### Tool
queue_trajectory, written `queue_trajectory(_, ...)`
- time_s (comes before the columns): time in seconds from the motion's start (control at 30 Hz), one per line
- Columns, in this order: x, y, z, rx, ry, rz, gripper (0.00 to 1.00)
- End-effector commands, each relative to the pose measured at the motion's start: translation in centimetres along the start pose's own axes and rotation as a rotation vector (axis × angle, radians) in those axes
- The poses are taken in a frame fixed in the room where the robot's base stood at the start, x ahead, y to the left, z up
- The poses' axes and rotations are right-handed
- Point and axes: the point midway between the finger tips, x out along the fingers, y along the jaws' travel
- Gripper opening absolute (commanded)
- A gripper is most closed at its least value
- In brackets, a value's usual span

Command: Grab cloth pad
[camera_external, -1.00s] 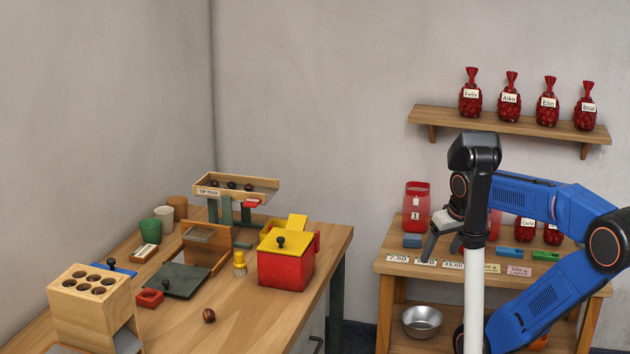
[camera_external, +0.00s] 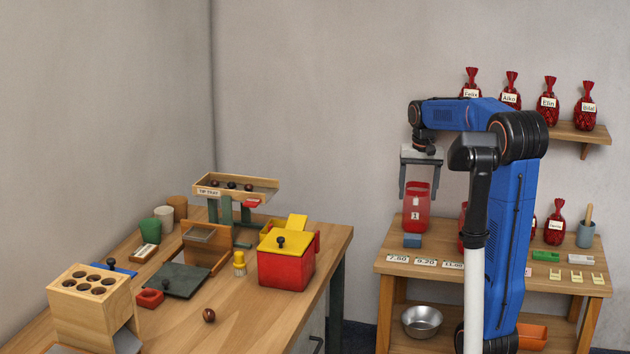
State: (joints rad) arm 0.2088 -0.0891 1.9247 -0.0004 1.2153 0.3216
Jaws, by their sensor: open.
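I cannot tell for certain which thing is the cloth pad. A small blue block or pad (camera_external: 412,241) lies on the wooden side table, just in front of the red bag labelled 1 (camera_external: 416,222). My gripper (camera_external: 419,196) is open and points down, with its fingers apart. It appears above the blue piece, and its fingertips show on either side of the bag's upper part. I cannot tell its depth relative to the bag. Nothing shows between the fingers except the bag's top in the line of sight.
Price cards (camera_external: 426,262) line the side table's (camera_external: 387,247) front edge. A wall shelf (camera_external: 593,134) with several red bags is above. A green block (camera_external: 546,256) and a grey cup (camera_external: 585,236) stand at right. A metal bowl (camera_external: 421,321) is below. The workbench (camera_external: 235,325) is at left.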

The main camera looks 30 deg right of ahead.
Motion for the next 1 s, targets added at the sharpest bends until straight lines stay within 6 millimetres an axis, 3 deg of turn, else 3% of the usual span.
queue_trajectory(0.03,0.5,0.1,-1.7,0.025,-0.016,0.006,0.7)
queue_trajectory(0.2,1.8,0.3,-6.0,0.098,-0.056,0.023,0.7)
queue_trajectory(0.4,2.7,0.7,-8.6,0.144,-0.08,0.033,0.7)
queue_trajectory(0.57,3.7,0.7,-8.9,0.152,-0.086,0.036,0.7)
queue_trajectory(1.0,11.2,0.9,-8.1,0.15,-0.087,0.036,0.7)
